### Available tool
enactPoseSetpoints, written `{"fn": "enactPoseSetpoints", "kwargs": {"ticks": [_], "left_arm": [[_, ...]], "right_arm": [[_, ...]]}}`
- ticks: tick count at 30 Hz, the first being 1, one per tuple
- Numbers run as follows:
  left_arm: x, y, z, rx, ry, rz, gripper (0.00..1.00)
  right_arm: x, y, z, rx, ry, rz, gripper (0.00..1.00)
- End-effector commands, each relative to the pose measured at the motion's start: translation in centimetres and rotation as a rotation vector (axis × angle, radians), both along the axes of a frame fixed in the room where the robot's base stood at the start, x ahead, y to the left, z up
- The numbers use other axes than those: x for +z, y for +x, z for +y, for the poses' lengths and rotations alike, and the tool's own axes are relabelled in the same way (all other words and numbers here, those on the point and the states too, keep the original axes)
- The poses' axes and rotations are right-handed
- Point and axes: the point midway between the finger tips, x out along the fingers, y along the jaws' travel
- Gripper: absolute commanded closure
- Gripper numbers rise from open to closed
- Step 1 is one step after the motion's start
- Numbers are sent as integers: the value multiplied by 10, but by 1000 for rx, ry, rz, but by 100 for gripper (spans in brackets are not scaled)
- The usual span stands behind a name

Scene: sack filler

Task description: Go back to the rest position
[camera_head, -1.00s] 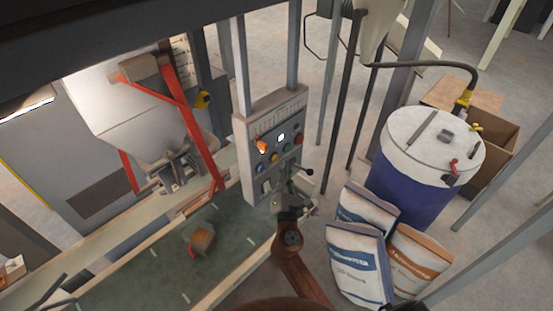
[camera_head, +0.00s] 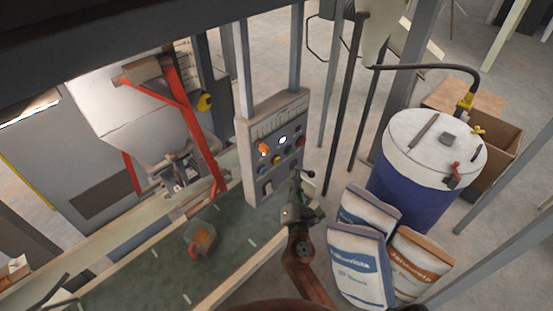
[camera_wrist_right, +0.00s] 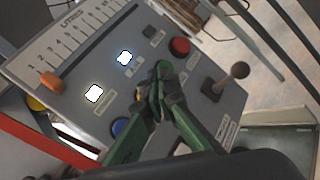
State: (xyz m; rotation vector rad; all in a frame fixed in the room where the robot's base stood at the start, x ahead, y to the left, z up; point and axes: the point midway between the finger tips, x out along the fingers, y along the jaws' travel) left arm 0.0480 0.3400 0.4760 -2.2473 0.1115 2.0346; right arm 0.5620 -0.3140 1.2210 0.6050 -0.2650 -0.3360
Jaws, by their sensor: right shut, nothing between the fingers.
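My right gripper (camera_head: 297,184) is in front of the control panel (camera_head: 262,185), its arm coming up from the bottom of the head view. In the right wrist view its green fingers (camera_wrist_right: 160,78) are closed together with nothing between them. They overlap the panel face between the blue button (camera_wrist_right: 120,127) and the red button (camera_wrist_right: 180,46). Whether they touch the panel I cannot tell. The panel also carries an orange slider knob (camera_wrist_right: 50,82), two lit white buttons (camera_wrist_right: 93,93) and a lever with a round knob (camera_wrist_right: 239,70). My left gripper does not show clearly.
Several sacks (camera_head: 358,265) and a blue drum (camera_head: 405,195) stand at the right. Metal posts (camera_head: 345,110) rise behind the panel.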

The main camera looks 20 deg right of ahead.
Motion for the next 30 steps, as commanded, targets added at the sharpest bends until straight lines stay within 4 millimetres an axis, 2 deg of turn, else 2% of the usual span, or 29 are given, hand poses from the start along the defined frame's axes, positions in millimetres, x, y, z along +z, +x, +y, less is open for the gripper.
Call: {"fn": "enactPoseSetpoints", "kwargs": {"ticks": [7,8,11,14,18,20,24,26,30], "left_arm": [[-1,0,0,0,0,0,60],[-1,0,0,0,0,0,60],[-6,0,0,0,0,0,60],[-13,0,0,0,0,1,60],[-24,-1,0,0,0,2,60],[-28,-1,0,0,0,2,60],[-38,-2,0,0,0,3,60],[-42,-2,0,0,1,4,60],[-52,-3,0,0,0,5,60]], "right_arm": [[-5,1,0,3,7,6,100],[-10,2,0,6,16,12,100],[-45,9,0,25,75,49,100],[-106,16,1,51,185,116,100],[-210,17,1,71,387,222,100],[-254,12,0,66,477,265,100],[-356,-9,-1,32,688,362,100],[-397,-22,-1,8,782,398,100],[-492,-63,-3,-78,993,474,100]]}}
